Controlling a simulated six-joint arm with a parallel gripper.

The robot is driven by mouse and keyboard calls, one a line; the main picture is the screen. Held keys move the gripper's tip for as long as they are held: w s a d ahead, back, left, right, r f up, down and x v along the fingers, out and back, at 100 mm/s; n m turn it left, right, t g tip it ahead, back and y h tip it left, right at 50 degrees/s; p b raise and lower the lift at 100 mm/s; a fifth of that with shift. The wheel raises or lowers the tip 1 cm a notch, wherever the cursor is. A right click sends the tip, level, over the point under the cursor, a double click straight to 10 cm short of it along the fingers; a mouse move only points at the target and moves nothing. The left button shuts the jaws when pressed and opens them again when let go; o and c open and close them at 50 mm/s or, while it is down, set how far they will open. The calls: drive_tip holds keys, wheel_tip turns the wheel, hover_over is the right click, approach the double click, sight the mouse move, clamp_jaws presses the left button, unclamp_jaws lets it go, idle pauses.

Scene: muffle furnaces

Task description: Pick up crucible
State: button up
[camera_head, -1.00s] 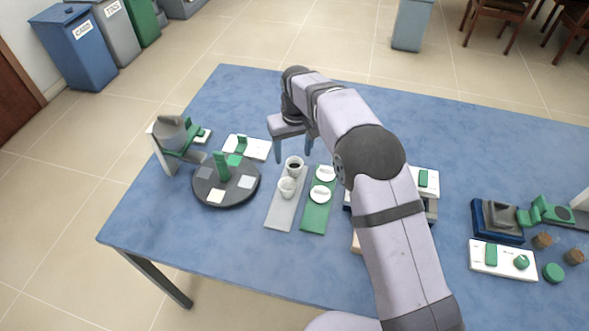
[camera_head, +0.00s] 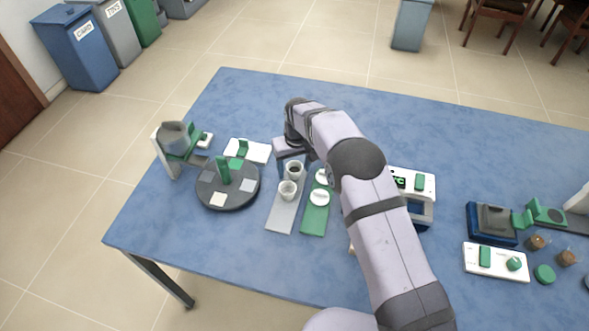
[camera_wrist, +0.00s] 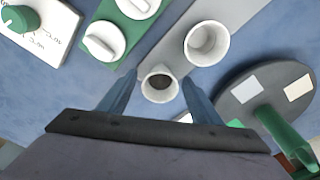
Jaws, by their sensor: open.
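Two white crucibles stand upright on a grey strip (camera_head: 279,217). The far crucible (camera_head: 295,171) has dark contents, and the near crucible (camera_head: 287,190) looks pale inside. In the wrist view, the dark-filled crucible (camera_wrist: 159,84) lies between and just ahead of my open fingers, and the pale crucible (camera_wrist: 207,43) is beyond it. My gripper (camera_wrist: 150,90) is open and holds nothing. In the head view my gripper (camera_head: 293,163) is low at the far crucible, and the arm partly hides its fingers. Whether a finger touches the crucible I cannot tell.
A green strip (camera_head: 314,219) with two white lids (camera_head: 319,198) lies right beside the grey strip. A dark round turntable (camera_head: 227,198) with coloured squares stands close on the left. A white-and-blue device (camera_head: 426,195) stands right, partly behind my arm. The front table edge is clear.

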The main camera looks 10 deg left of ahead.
drive_tip(key=shift+f, duration=0.1)
drive_tip(key=shift+c, duration=0.4)
drive_tip(key=c, duration=1)
